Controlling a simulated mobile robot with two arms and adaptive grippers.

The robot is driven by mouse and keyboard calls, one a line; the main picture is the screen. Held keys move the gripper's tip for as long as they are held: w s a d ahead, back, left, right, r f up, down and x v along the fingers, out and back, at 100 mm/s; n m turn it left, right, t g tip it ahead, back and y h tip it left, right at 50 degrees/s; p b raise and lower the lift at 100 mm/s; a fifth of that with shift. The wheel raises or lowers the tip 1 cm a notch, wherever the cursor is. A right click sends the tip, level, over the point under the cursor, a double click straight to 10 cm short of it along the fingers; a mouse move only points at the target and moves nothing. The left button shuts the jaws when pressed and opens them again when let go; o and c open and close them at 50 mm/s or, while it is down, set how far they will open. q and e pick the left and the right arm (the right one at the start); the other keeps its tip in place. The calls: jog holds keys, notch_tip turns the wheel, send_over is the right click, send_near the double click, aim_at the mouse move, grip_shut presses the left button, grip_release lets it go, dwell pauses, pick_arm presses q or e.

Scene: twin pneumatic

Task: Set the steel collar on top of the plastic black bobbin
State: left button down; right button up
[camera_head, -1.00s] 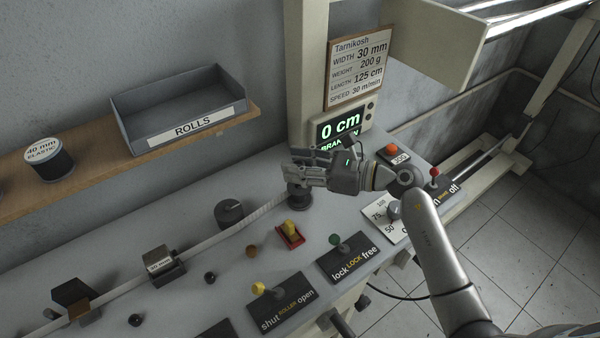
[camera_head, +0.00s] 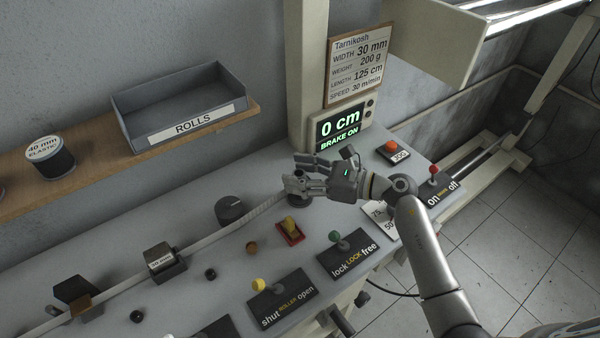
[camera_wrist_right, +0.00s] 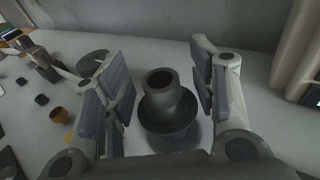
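My right gripper (camera_head: 291,178) is over the back of the grey bench, its fingers spread. In the right wrist view the open gripper (camera_wrist_right: 158,88) has one finger on each side of a dark grey hollow sleeve (camera_wrist_right: 162,100), with narrow gaps. The sleeve stands upright on a wide dark flange above a round base (camera_wrist_right: 180,140). I cannot tell whether the sleeve is the steel collar or part of the black bobbin. In the head view the fingers cover most of this stack; its low dark edge (camera_head: 299,200) shows beneath them. My left gripper is out of view.
A white tape runs along the bench past a black dial (camera_head: 230,210). A red block with a yellow lever (camera_head: 291,231) and labelled lever plates (camera_head: 348,254) lie in front. The display (camera_head: 341,127) reads "0 cm, BRAKE ON". The grey ROLLS tray (camera_head: 178,110) is on the shelf.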

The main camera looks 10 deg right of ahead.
jog(key=shift+r, duration=0.1)
jog(key=shift+r+p, duration=0.2)
jog(key=shift+p, duration=0.15)
jog(key=shift+s+d, duration=0.1)
jog(key=shift+d, duration=0.2)
jog(key=b+v, duration=0.3)
jog(key=v, duration=0.8)
jog(key=shift+s, duration=0.2)
jog(key=shift+d, duration=0.15)
